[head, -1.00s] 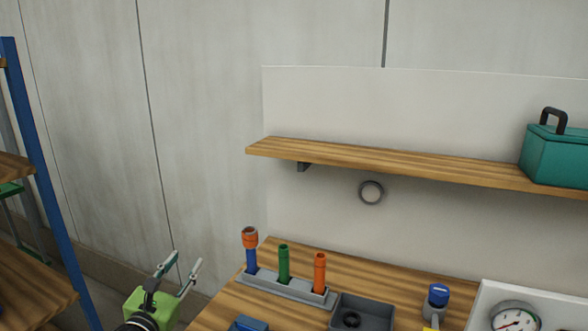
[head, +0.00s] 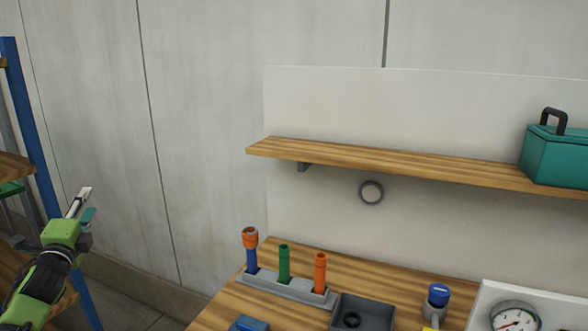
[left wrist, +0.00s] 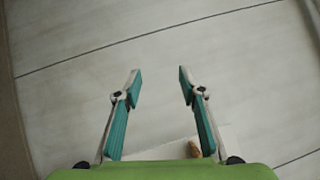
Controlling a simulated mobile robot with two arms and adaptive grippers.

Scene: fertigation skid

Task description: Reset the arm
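My left gripper (head: 84,205) is at the left of the head view, raised in front of the blue rack post and left of the wooden bench. In the left wrist view its two teal-padded fingers (left wrist: 158,80) stand apart with nothing between them. Beyond them is the pale wall panel. My right gripper does not show in either view.
A blue-post rack (head: 28,130) with wooden shelves stands close by my left gripper. The bench (head: 225,312) carries a grey holder (head: 285,289) with several coloured tools, a dark tray (head: 375,305) and a gauge (head: 514,318). A wall shelf (head: 400,167) holds a teal box (head: 560,155).

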